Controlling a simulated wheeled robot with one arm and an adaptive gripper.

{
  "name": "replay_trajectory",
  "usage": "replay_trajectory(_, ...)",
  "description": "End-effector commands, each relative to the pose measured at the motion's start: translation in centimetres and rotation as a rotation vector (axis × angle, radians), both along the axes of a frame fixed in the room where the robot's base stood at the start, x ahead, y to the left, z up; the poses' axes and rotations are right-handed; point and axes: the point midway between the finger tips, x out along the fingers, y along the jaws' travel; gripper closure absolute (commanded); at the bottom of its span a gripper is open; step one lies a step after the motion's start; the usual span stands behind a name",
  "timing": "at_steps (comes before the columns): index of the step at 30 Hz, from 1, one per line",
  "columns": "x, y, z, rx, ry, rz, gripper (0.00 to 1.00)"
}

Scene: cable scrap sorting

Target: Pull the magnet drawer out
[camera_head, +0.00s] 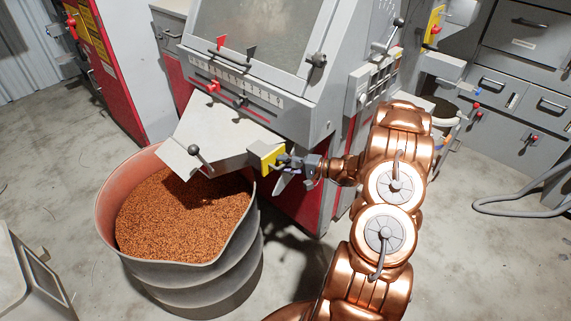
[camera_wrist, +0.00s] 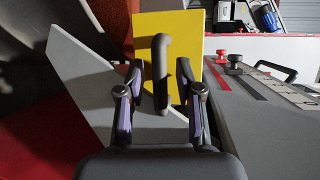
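The magnet drawer shows as a yellow front plate (camera_head: 268,157) on the side of the grey machine's chute, above the barrel; it looks flush against the chute. In the wrist view the yellow plate (camera_wrist: 186,30) carries a dark bar handle (camera_wrist: 160,62). My gripper (camera_head: 288,162) is right at the plate in the head view and hides the handle there. In the wrist view my gripper (camera_wrist: 160,92) is open, with one finger on each side of the handle and gaps visible between them. I cannot tell whether a finger touches it.
The grey chute (camera_head: 210,148) hangs over a barrel (camera_head: 180,275) full of copper granules. The machine (camera_head: 255,65) has levers and knobs on its front and side. Grey cabinets (camera_head: 525,90) stand at right. The floor (camera_head: 480,250) at lower right is mostly clear, apart from a hose (camera_head: 510,212).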

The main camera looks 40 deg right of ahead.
Motion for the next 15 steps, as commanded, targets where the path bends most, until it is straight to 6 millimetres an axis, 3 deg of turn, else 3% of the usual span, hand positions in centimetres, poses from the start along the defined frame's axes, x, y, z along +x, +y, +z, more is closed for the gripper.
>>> replay_trajectory(9,-0.02,-0.01,-0.01,0.000,0.000,0.000,1.00)
replay_trajectory(15,-0.02,-0.01,0.00,0.000,0.000,0.000,1.00)
